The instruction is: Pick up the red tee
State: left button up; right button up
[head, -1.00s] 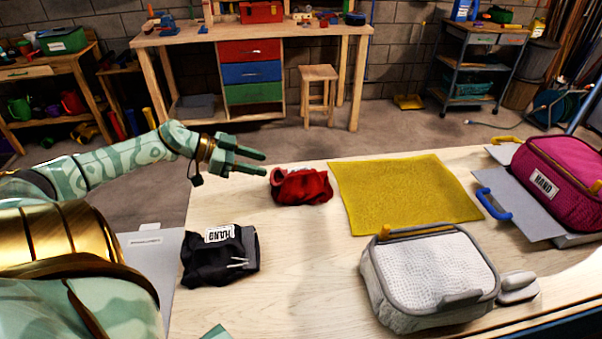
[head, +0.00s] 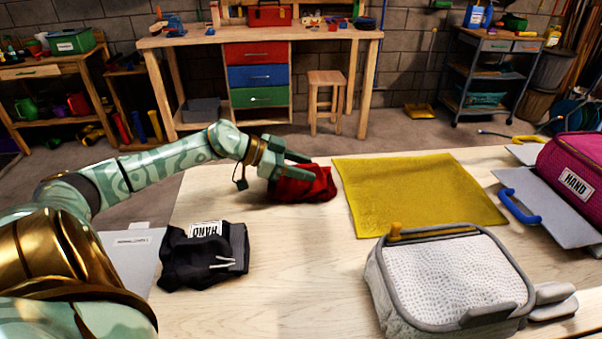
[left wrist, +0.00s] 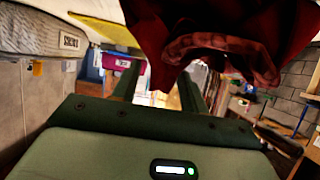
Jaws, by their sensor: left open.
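The red tee (head: 305,186) lies crumpled on the wooden table, left of the yellow mat. My left gripper (head: 293,166) is open at the tee's upper left side, with its fingers partly in front of the cloth. In the left wrist view the tee (left wrist: 215,40) hangs large across the top, and the open fingers of my left gripper (left wrist: 160,85) stand apart below it. I cannot tell whether the fingers touch the cloth. My right gripper is not in view.
A black garment (head: 205,258) with a HAND label lies at the table's left. A yellow mat (head: 415,195) is right of the tee. A white textured bag (head: 445,285) stands at the front right, and a magenta bag (head: 580,175) at the right edge.

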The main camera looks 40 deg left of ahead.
pick_arm(q)
grip_shut()
jog(key=shift+r, duration=0.1)
